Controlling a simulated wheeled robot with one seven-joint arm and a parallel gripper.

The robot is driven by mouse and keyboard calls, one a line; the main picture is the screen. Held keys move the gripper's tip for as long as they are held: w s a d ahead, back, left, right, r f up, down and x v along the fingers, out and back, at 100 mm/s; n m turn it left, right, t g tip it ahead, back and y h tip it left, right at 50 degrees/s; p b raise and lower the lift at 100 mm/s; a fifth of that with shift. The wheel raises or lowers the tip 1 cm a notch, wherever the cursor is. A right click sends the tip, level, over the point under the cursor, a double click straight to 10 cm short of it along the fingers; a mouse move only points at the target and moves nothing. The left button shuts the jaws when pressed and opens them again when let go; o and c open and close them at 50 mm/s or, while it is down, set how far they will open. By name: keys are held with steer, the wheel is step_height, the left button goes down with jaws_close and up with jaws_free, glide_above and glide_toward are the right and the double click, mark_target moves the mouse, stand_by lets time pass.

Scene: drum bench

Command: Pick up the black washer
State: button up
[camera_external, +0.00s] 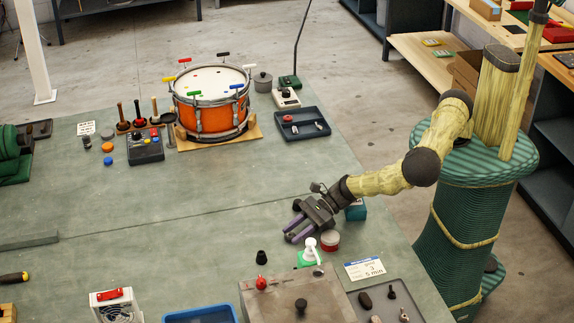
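My gripper (291,230) has purple fingers and hangs over the green bench top (190,225), right of its middle. The fingers are spread apart with nothing visible between them.
An orange drum (211,119) with coloured keys stands on a wooden base, with a dark control box (146,149) to its left. A dark tray (301,132) is right of the drum. The bench middle is clear.

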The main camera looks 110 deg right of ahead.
steer(key=c, duration=0.5)
step_height(320, 180, up, 10)
steer(key=shift+r+b, duration=0.1)
steer(key=shift+b, duration=0.4)
stand_by(0.5)
